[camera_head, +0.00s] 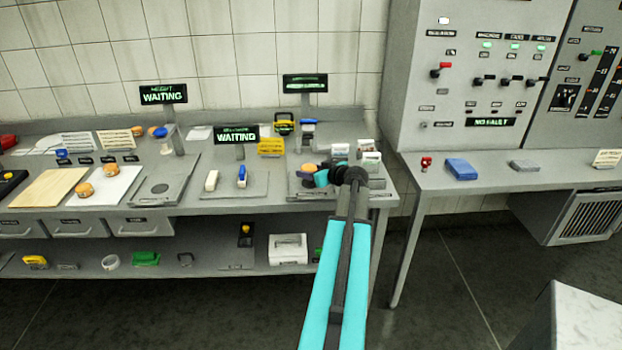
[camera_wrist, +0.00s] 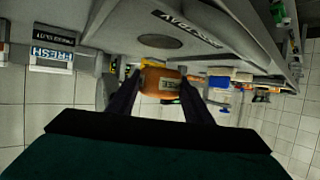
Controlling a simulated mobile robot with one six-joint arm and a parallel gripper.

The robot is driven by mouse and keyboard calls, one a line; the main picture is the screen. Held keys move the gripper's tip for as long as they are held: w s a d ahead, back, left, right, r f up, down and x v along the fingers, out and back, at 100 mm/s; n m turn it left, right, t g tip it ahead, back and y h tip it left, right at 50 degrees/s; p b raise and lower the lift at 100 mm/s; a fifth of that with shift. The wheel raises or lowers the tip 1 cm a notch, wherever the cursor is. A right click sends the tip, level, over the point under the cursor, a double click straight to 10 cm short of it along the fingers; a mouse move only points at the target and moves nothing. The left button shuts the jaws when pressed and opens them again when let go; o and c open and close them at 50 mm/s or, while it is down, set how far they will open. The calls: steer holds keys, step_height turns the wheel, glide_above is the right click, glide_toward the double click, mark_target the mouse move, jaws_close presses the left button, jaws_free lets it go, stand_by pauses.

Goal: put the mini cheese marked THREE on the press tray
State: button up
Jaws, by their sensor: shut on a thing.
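My gripper (camera_head: 314,172) is over the right end of the long bench, at the end of my turquoise arm. In the wrist view my gripper (camera_wrist: 160,92) has its two dark fingers on either side of a small orange cheese (camera_wrist: 153,80), shut on it. The cheese bears a pale label that I cannot read surely. It shows only partly in the head view (camera_head: 308,168). A grey tray with a dark round spot (camera_wrist: 160,41) and a label I take for the press tray's is beyond the cheese in the wrist view. Whether the cheese touches anything is unclear.
Two orange cheeses (camera_head: 84,189) (camera_head: 110,169) are on a white sheet at the left. Another grey plate with a round spot (camera_head: 160,188) lies mid-bench. A white block (camera_head: 211,180) and a blue-topped one (camera_head: 242,176) stand nearby. White labelled cards (camera_head: 370,163) stand right of my gripper.

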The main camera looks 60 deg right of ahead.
steer(key=shift+d, duration=0.55)
steer(key=shift+a+f+p, duration=0.1)
steer(key=shift+f+p, duration=1)
steer(key=shift+f, duration=0.7)
steer(key=shift+f+b, duration=0.15)
steer(key=shift+b, duration=0.15)
steer(key=o, duration=1.1)
steer(key=shift+r+p, duration=0.25)
steer(key=shift+p, duration=0.1)
steer(key=b+v, duration=0.4)
steer(key=v, duration=0.8)
